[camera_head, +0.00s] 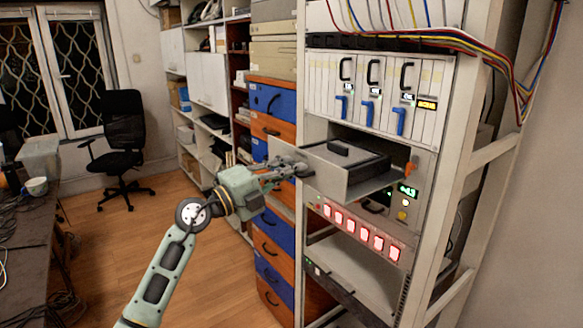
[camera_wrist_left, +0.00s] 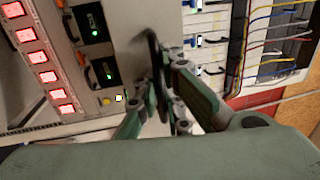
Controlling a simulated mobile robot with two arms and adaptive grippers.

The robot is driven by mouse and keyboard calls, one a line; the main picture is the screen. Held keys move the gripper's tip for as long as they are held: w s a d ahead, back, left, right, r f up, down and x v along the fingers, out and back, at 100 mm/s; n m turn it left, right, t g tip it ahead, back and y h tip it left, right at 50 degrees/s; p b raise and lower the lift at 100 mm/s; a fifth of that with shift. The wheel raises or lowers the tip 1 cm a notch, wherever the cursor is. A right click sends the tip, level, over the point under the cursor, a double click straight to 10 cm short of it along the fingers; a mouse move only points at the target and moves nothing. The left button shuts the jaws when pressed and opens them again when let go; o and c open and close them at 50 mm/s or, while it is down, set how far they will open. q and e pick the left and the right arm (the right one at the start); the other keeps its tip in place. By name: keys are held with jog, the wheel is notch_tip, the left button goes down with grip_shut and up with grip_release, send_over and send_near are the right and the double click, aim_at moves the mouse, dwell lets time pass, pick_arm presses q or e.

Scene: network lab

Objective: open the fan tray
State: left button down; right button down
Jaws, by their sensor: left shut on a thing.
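The fan tray (camera_head: 350,172) is a grey drawer with a dark unit inside. It sticks out of the white rack, at mid-height, in the head view. My left gripper (camera_head: 292,168) is at its front panel, shut on the tray's handle. In the left wrist view the dark handle (camera_wrist_left: 155,62) stands between the fingers of the left gripper (camera_wrist_left: 160,105), in front of the grey front panel (camera_wrist_left: 122,28). The fingers hide part of the handle. My right gripper is in neither view.
Above the tray are modules with blue latches (camera_head: 370,108) and loose coloured cables (camera_head: 440,38). Below is a panel of red lit switches (camera_head: 360,232). Blue and orange drawers (camera_head: 272,100) stand left of the rack. A black chair (camera_head: 122,135) is far off; the wooden floor between is clear.

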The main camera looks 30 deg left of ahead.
pick_arm(q)
jog(key=c, duration=2.2)
grip_release()
jog(key=shift+f, duration=0.15)
jog(key=shift+s, duration=0.1)
jog(key=v, duration=1.1)
jog(key=shift+s+a, duration=0.15)
jog(key=shift+s, duration=0.25)
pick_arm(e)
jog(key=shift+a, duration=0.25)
